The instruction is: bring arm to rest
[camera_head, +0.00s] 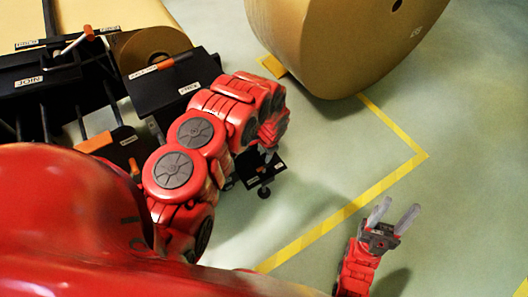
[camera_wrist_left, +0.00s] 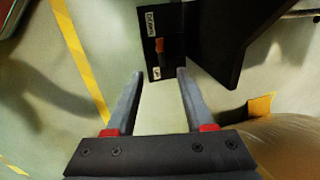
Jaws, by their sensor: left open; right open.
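My left arm reaches out over a black machine, and its gripper (camera_head: 268,154) is mostly hidden by my own wrist in the head view. In the left wrist view the left gripper (camera_wrist_left: 158,75) is open, with nothing between its two grey fingers. A black panel (camera_wrist_left: 160,60) with white labels and an orange handle lies beyond the fingertips. My right gripper (camera_head: 394,212) is open and empty at the lower right of the head view, above the floor.
A large kraft roll (camera_head: 345,45) stands at the top, beside yellow floor tape (camera_head: 395,130). The black machine (camera_head: 165,85) with orange handles and another brown roll (camera_head: 150,48) fill the upper left. The pale green floor (camera_head: 470,200) at right is clear.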

